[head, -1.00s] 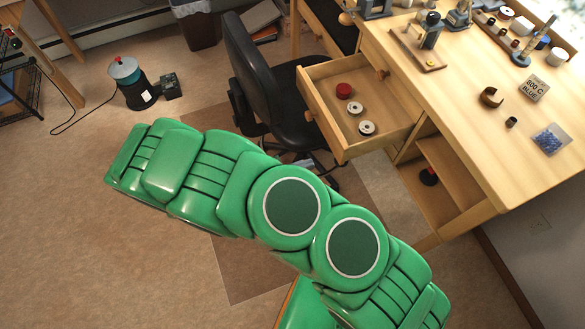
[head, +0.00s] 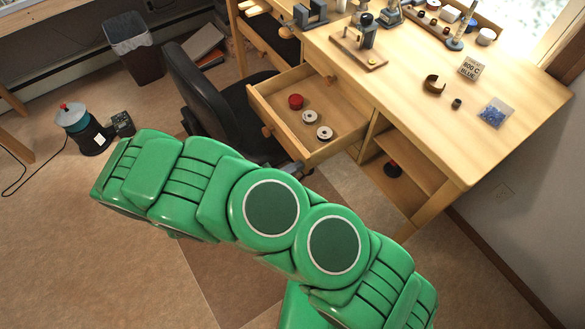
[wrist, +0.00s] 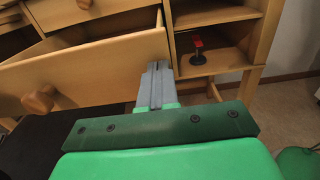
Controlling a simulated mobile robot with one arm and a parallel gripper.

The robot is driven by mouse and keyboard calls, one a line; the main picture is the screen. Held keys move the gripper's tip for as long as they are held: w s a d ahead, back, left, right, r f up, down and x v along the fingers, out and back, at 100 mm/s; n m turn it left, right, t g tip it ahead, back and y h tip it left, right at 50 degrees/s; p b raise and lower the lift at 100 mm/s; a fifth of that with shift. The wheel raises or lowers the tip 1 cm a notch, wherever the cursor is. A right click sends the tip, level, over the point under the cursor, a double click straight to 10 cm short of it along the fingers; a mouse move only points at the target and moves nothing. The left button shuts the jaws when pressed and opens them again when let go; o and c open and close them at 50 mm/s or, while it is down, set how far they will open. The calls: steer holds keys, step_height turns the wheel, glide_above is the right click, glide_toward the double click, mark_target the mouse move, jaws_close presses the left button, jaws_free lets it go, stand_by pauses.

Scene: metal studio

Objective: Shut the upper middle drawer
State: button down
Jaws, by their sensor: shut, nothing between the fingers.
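A light wood drawer (head: 264,107) stands pulled out from the workbench, with a red round item (head: 295,101) and two pale metal discs (head: 309,117) inside. Its front (wrist: 90,72) fills the left of the wrist view, with a round wooden knob (wrist: 42,98). My gripper (wrist: 157,70) is shut and empty, its grey fingertips at the right end of the drawer front. I cannot tell whether they touch it. In the head view my green arm lies below the drawer and the gripper is mostly hidden.
A black chair (head: 212,98) stands left of the drawer, close to it. The workbench top (head: 415,110) holds tools and small items. Open shelves (head: 400,200) lie right of the drawer, with a red-topped black item (wrist: 197,52).

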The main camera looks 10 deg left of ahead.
mark_target(321, 153)
steer(key=shift+w+d, duration=0.1)
steer(key=x, duration=2.3)
steer(key=shift+w+d, duration=0.2)
steer(key=shift+d, duration=0.1)
steer(key=shift+d, duration=0.1)
steer(key=shift+r, duration=0.1)
steer(key=shift+v, duration=7.35)
steer(key=shift+w, duration=0.1)
